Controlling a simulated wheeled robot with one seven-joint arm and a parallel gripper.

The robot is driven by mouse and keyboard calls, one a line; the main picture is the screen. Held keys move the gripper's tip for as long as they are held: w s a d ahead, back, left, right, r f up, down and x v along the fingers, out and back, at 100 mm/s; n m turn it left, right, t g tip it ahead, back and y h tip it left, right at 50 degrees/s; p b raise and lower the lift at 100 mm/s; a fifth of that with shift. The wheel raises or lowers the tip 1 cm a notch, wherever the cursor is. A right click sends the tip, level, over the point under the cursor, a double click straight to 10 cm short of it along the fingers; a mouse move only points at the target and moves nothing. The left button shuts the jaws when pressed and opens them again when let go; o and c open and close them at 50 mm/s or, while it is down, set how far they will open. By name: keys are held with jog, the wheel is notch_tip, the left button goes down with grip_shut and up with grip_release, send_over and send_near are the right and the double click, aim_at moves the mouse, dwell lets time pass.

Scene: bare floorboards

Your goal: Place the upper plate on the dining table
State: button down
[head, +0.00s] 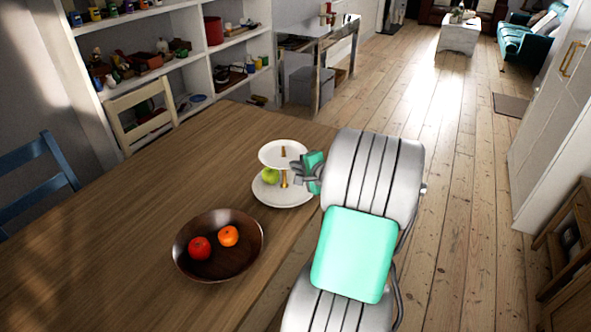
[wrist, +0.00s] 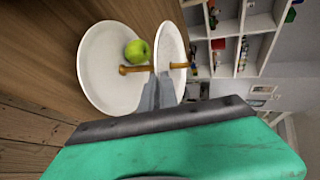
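A two-tier stand is on the wooden dining table (head: 150,190), near its right edge. Its small white upper plate (head: 272,158) sits above a larger white lower plate (head: 270,194), with a golden post between them. A green apple (head: 270,176) is on the lower plate. My gripper (head: 300,173) is at the right side of the stand, by the upper plate's rim. In the wrist view the fingertips (wrist: 158,80) overlap the near edge of the upper plate (wrist: 171,42), close together. I cannot tell whether the rim is between them.
A dark bowl (head: 210,270) with two red-orange fruits stands to the left, nearer me. Bare table lies left of the stand and bowl. A cream chair (head: 140,112) and a blue chair (head: 38,160) stand at the table. Open floor (head: 430,110) lies to the right.

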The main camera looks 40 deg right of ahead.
jog(key=shift+f, duration=0.65)
jog(key=c, duration=1.6)
grip_release()
jog(key=shift+c, duration=0.2)
jog(key=shift+f, duration=0.15)
